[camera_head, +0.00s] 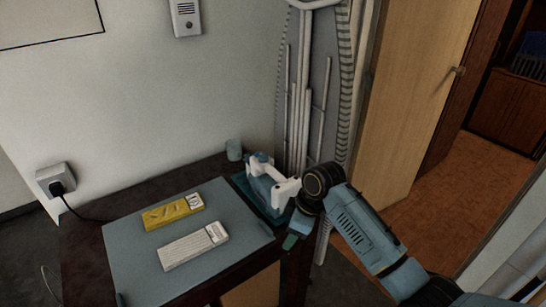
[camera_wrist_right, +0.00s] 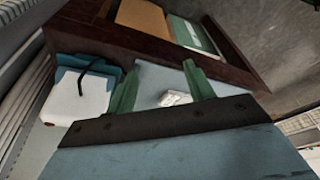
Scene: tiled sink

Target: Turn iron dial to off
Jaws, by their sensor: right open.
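The iron (camera_head: 262,168), white and blue, rests in a teal stand (camera_head: 244,187) at the right end of the dark table. My right gripper (camera_head: 292,238) is beside the stand, at the table's right edge, partly hidden by its own wrist. In the right wrist view its two green fingers (camera_wrist_right: 157,72) are apart, with a pale blue surface and a small white piece (camera_wrist_right: 175,98) visible between them. A white and teal object (camera_wrist_right: 82,92) lies to the left of the fingers there. I cannot make out the dial in either view. My left gripper is not in view.
A grey-blue mat (camera_head: 135,262) on the table (camera_head: 85,270) holds a yellow item (camera_head: 173,212) and a white ridged item (camera_head: 193,246). A cup (camera_head: 234,150) stands behind. A folded ironing board (camera_head: 318,90) leans upright behind the iron. A plug with a cord (camera_head: 57,187) is at left.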

